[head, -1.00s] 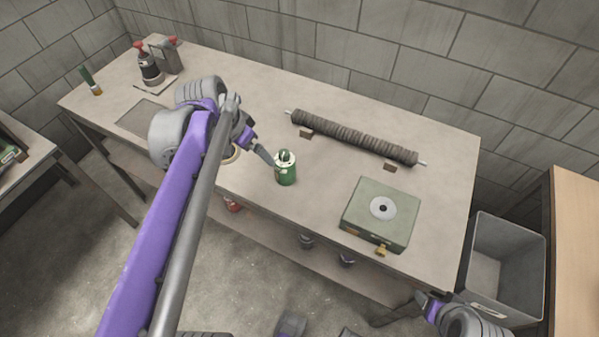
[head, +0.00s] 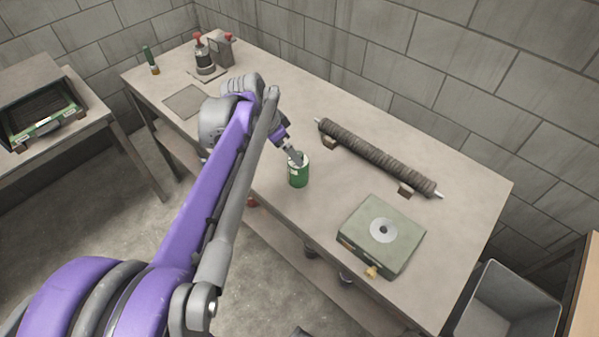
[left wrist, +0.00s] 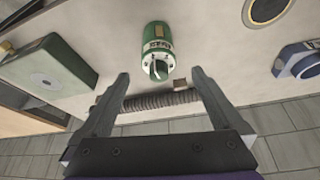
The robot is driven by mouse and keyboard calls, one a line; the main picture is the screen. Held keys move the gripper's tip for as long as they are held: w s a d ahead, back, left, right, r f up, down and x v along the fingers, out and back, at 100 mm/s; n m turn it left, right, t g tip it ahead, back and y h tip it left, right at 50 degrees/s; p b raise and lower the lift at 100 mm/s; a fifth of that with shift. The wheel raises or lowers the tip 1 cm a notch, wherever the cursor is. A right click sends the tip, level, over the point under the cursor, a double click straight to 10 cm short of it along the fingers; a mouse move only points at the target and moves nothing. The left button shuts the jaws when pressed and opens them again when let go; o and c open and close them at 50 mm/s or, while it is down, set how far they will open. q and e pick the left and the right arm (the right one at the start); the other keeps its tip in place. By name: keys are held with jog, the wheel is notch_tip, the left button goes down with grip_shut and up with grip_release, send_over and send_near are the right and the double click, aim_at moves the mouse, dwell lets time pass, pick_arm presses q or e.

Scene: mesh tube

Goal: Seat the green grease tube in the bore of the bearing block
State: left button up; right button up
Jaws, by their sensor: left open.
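The green grease tube (head: 298,174), a green cylinder with a pale top, stands upright near the table's front edge. It also shows in the left wrist view (left wrist: 157,40), ahead of and between the fingertips. My left gripper (left wrist: 160,74) is open and empty; in the head view (head: 291,153) its fingers are at the tube's top and partly cover it. I cannot tell whether they touch it. The bearing block (head: 360,245), a flat grey-green box, sits to the tube's right. A pale ring surrounds its dark bore (head: 383,230), which looks empty. My right gripper is out of view.
A dark ribbed roller (head: 375,157) lies behind the tube and block on small supports. A brass fitting (head: 371,271) juts from the block's front. A grey bin (head: 510,300) stands at the table's right end.

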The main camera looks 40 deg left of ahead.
aim_at(298, 171)
pick_arm(q)
jog(key=x, duration=0.7)
jog(key=shift+w+d+f+b, duration=0.25)
jog(key=shift+b, duration=0.15)
jog(key=shift+c, duration=0.3)
jog(key=c, duration=1.4)
